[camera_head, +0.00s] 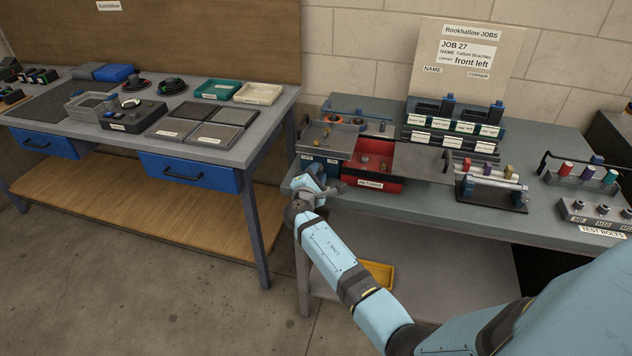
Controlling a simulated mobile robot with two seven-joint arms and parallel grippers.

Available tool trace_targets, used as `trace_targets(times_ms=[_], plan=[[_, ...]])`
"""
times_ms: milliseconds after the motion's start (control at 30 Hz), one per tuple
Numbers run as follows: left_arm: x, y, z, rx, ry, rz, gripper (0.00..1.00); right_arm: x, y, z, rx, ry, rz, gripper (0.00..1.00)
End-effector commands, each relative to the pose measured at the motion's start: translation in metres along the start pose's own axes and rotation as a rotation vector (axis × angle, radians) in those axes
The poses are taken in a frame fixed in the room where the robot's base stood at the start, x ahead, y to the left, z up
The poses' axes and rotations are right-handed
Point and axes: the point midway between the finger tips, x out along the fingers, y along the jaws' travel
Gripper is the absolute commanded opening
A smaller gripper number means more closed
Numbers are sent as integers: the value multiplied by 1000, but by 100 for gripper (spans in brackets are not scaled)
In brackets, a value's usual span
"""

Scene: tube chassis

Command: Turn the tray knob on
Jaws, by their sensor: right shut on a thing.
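My right gripper (335,184) is at the front left of the right-hand bench, its fingers at the front of a low grey-topped unit (335,140). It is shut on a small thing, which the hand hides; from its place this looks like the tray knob. No separate knob shows clearly, so its turned position cannot be told. A red tray (387,160) with a white front label is just right of the fingers and holds small parts. My left gripper is not in view.
Behind the tray stand a labelled rack (455,130) and a job board (468,60). A rail stand (490,188) and a test-bolt block (597,212) are to the right. A second bench (225,150) with trays is at left. The bench's front strip is mostly clear.

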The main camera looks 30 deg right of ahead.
Motion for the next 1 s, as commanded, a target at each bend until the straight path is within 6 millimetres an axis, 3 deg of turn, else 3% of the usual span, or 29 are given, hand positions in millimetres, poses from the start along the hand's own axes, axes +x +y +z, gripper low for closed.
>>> trace_targets(times_ms=[33, 100, 467, 1000], plan=[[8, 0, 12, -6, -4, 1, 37, 0, -6, -5, 42, 0, 1, 4], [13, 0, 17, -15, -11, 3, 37, 0, -6, -5, 103, 0, 1, 4], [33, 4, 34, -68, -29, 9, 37, -1, -4, -4, 380, 0, 0, 4], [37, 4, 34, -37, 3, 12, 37, -1, 0, -1, 537, 2, -1, 4]])
